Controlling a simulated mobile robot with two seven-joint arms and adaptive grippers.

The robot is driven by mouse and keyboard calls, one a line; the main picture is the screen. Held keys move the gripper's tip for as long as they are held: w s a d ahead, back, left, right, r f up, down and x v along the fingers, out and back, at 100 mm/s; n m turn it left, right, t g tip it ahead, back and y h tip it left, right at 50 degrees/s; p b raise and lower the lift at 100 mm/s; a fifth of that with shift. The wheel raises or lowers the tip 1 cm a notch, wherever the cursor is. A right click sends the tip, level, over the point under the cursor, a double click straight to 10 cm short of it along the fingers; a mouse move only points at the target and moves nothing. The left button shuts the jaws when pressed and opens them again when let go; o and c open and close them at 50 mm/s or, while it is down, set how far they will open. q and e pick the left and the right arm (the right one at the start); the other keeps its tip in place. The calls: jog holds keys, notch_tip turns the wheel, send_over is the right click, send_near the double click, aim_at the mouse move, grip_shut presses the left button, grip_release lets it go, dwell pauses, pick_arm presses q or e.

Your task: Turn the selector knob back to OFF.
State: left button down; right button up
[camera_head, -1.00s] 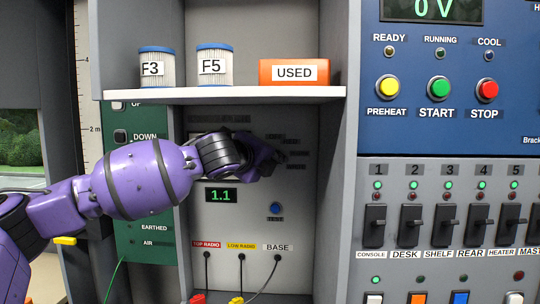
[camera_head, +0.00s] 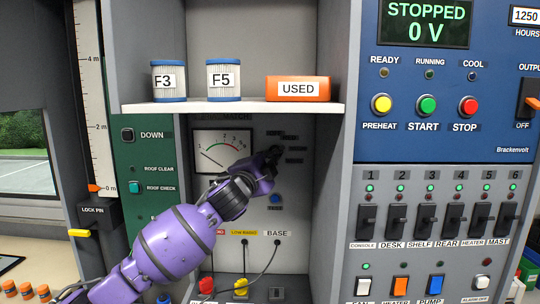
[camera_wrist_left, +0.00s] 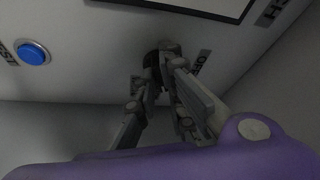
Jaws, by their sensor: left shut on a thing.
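The selector knob (camera_wrist_left: 152,60) is a small dark knob on the grey panel, and it shows between the fingertips in the left wrist view. My left gripper (camera_wrist_left: 158,66) is shut on it. An OFF label (camera_wrist_left: 201,62) is beside the knob there, partly behind a finger. In the head view my left gripper (camera_head: 272,156) is at the panel below the shelf, among small dark labels, and it hides most of the knob. Which label the knob points to cannot be told. My right gripper is not in view.
A needle meter (camera_head: 222,148) is left of the gripper. A blue button (camera_head: 275,199) is below it, with plugged cables (camera_head: 277,242) further down. The shelf (camera_head: 225,107) above holds filters F3 and F5 and an orange USED box (camera_head: 298,89). A side wall bounds the niche on the right.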

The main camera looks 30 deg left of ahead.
pick_arm(q)
jog(key=n+y, duration=0.2)
jog(key=n, duration=0.4)
jog(key=n+y, duration=0.3)
jog(key=n, duration=0.2)
jog(key=d+n+y+b, duration=0.1)
jog(key=n+y, duration=0.1)
jog(key=n, duration=0.4)
jog(key=shift+w+f+n+y, duration=0.3)
jog(key=shift+f+y, duration=0.05)
jog(key=shift+y, duration=0.05)
jog(key=shift+n, duration=0.3)
jog(key=shift+r, duration=0.1)
jog(key=c, duration=1.8)
grip_release()
jog(key=shift+c, duration=0.2)
